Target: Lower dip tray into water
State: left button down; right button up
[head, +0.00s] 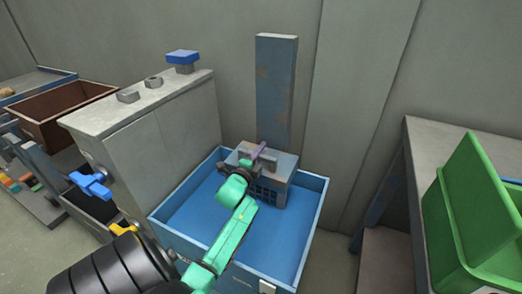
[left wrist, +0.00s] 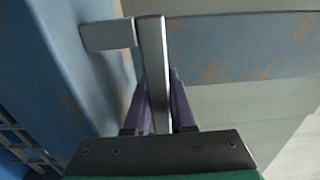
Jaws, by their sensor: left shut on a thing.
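The dip tray (head: 283,178), a grey-blue box with a grid of openings in its front, is at the back of the blue tank (head: 166,212), in front of an upright post. The water (head: 200,205) shows as a flat blue surface in the tank. I cannot tell whether the tray's bottom touches it. My left gripper (head: 259,150), on a green arm, is over the tray's top. In the left wrist view its purple fingers (left wrist: 159,95) are shut on a grey T-shaped handle (left wrist: 151,60). My right gripper is not in view.
A worn blue post (head: 275,85) stands behind the tray. A grey cabinet (head: 150,120) with blue knobs (head: 92,184) is left of the tank. A brown box (head: 62,112) is farther left. A green bin (head: 470,215) and a grey table (head: 425,145) are at right.

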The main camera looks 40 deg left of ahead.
pick_arm(q)
jog(key=shift+f, duration=0.35)
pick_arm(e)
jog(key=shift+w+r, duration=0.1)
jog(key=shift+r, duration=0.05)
pick_arm(q)
jog(key=c, duration=0.8)
grip_release()
jog(key=shift+f, duration=0.1)
jog(key=shift+o, duration=0.2)
jog(key=shift+s, duration=0.15)
jog(key=shift+s+d, duration=0.2)
jog(key=shift+s, duration=0.1)
jog(key=p+v, duration=0.1)
jog(key=v, duration=1.2)
jog(key=shift+s+p, duration=0.3)
jog(key=shift+p, duration=0.1)
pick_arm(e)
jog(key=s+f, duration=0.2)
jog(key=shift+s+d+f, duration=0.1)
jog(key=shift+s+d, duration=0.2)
